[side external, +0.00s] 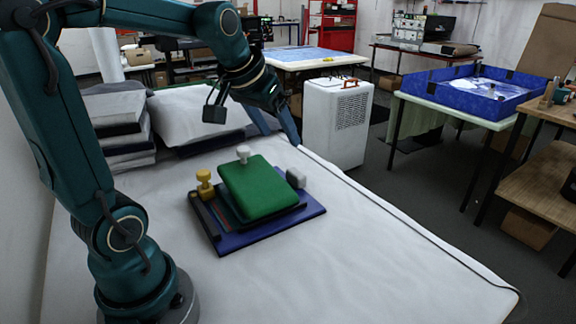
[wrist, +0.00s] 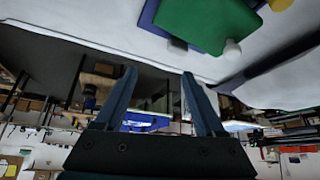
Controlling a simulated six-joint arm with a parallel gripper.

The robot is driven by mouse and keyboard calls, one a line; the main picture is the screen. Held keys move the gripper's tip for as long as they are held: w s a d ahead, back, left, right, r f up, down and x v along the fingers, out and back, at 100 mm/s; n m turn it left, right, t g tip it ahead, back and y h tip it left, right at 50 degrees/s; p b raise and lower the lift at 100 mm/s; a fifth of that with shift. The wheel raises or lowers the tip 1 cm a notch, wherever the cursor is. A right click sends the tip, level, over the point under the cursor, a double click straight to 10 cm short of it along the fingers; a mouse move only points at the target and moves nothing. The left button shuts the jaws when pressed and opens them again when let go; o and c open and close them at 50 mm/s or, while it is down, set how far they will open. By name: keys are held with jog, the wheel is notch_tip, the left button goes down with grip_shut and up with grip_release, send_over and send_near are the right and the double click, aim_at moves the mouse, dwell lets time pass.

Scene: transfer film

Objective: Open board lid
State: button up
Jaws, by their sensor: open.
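The board (side external: 315,209) has a dark blue base lying flat on the white-covered table. Its green lid (side external: 258,188) rests over the base, slightly tilted, with a pale knob (side external: 243,153) at its far edge. A yellow knob piece (side external: 204,183) stands at the board's left and a white block (side external: 296,177) at its right. In the wrist view the green lid (wrist: 205,22) shows at the top edge. My gripper (wrist: 158,75) is open and empty, its fingers apart. In the side view my gripper (side external: 278,125) is above and behind the board, not touching it.
Folded grey and white cloths (side external: 115,125) and a white pillow (side external: 198,115) lie at the back left of the table. A white cabinet unit (side external: 336,122) stands beyond the table's edge. A dark cable (side external: 400,222) runs along the right edge. The front of the table is clear.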

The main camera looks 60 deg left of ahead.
jog(key=s+d+f+m+h, duration=0.2)
jog(key=s+d+f+m, duration=0.2)
jog(key=s+d, duration=0.8)
jog(key=w+a+r+g, duration=0.2)
jog(key=w+a+r, duration=0.2)
jog(key=a, duration=0.1)
jog(key=n+g, duration=0.4)
jog(key=n, duration=0.5)
send_over(203, 172)
notch_tip(203, 172, down, 8)
jog(key=shift+s+a+r, duration=0.1)
jog(key=shift+s+a, duration=0.05)
notch_tip(203, 172, down, 4)
jog(key=shift+r, duration=0.1)
jog(key=shift+f, duration=0.65)
